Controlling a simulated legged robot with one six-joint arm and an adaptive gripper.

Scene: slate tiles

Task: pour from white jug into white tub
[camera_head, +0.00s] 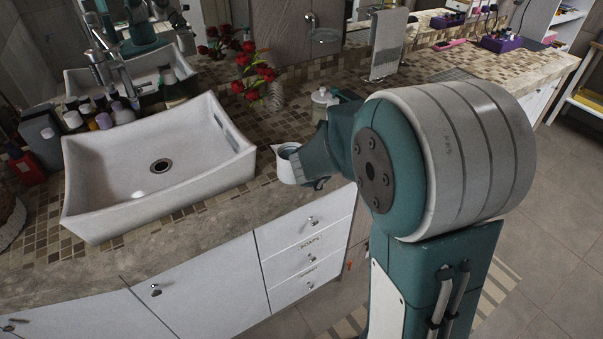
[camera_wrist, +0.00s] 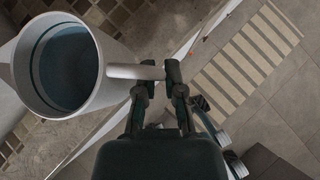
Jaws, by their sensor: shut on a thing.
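The white jug (camera_head: 286,172) is by the front edge of the counter, right of the sink, in the head view. It looks upright, with its spout to the left. My gripper (camera_wrist: 160,76) is shut on the jug's handle in the wrist view. The jug (camera_wrist: 102,80) is open at the top there, with a dark blue inside, possibly liquid. Whether its base touches the counter cannot be told. A small white vessel (camera_head: 321,101) stands behind the jug, partly hidden by my arm; it may be the white tub, but I cannot tell for sure.
A white square sink (camera_head: 110,165) fills the counter's left. Red flowers in a vase (camera_head: 274,97) stand behind the jug. Bottles (camera_head: 104,120) crowd behind the sink. The tiled strip right of the sink is mostly clear.

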